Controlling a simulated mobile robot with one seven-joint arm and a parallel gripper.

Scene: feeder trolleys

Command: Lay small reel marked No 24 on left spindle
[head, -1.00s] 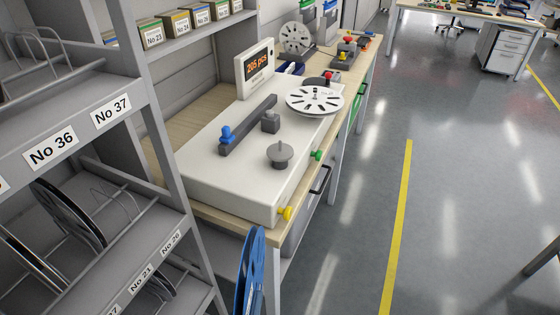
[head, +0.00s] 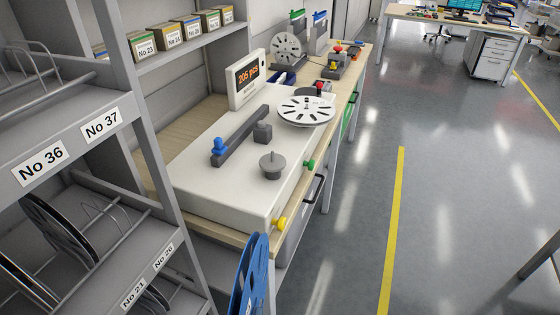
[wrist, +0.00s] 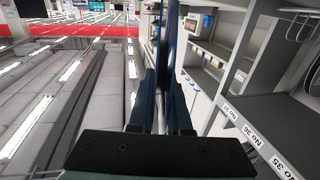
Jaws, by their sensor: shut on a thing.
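A blue reel (head: 250,282) stands on edge at the bottom of the head view, partly cut off by the frame. In the wrist view the same blue reel (wrist: 171,38) shows edge-on between the fingers of my gripper (wrist: 162,98), which is shut on it. No number can be read on it. The counting machine (head: 205,184) is a white box on the bench. Its left spindle (head: 272,166), a grey disc with a short post, is bare. A white slotted reel (head: 306,111) lies at its other spindle. My gripper is not seen in the head view.
A grey rack (head: 150,130) with reels and number labels stands at the left. A display (head: 247,79) reads 205 pcs. A dark bar with a blue knob (head: 219,146) lies across the machine top. Yellow (head: 279,223) and green knobs line its front. The aisle floor at right is clear.

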